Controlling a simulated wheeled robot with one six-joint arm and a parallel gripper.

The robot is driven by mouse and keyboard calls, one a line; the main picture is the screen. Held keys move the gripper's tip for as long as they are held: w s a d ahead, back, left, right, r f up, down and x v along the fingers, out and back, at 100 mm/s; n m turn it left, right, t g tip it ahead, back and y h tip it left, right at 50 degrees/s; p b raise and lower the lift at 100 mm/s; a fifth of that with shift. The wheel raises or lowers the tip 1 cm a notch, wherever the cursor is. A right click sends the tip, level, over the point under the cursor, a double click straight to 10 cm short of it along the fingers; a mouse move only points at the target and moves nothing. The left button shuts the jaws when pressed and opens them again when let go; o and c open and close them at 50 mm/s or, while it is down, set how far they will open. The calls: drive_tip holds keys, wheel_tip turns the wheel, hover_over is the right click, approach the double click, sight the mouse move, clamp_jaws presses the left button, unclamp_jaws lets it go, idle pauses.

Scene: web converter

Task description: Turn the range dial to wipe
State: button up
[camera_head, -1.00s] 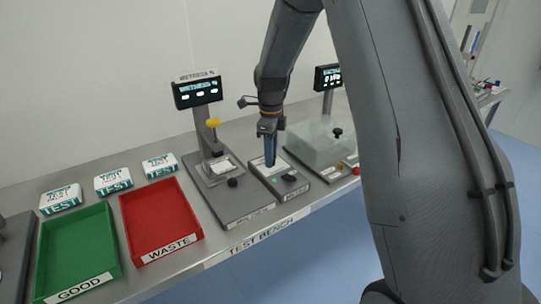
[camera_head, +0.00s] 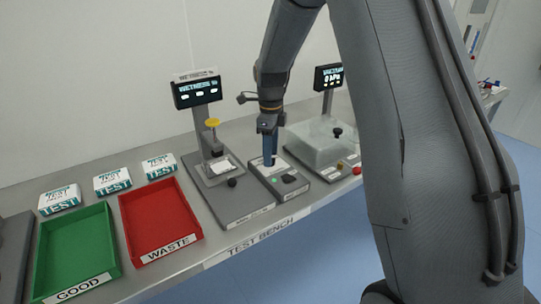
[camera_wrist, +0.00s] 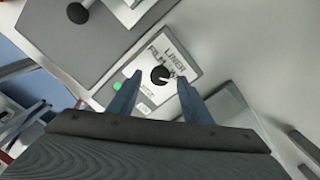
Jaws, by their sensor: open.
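The range dial (camera_wrist: 161,76) is a small round black knob with a white pointer mark, on a pale label plate in the wrist view. The plate reads LINER and FILM; further lettering at its right is partly covered by a finger. The pointer mark looks turned toward the right side of the plate. My gripper (camera_wrist: 157,92) is open, with one blue finger on each side of the dial in that view. I cannot tell whether the fingers touch it. In the head view my gripper (camera_head: 270,161) is over the small grey box (camera_head: 283,190), and its fingers hide the dial.
A grey test stand (camera_head: 241,207) with a display is just left of the box. A clear-covered device (camera_head: 318,145) stands to the right. A red WASTE tray (camera_head: 160,221), a green GOOD tray (camera_head: 76,246) and white TEST boxes (camera_head: 113,181) are farther left.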

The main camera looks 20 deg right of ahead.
wheel_tip(320, 180, up, 7)
drive_tip(key=shift+f+b, duration=0.15)
drive_tip(key=shift+b, duration=0.7)
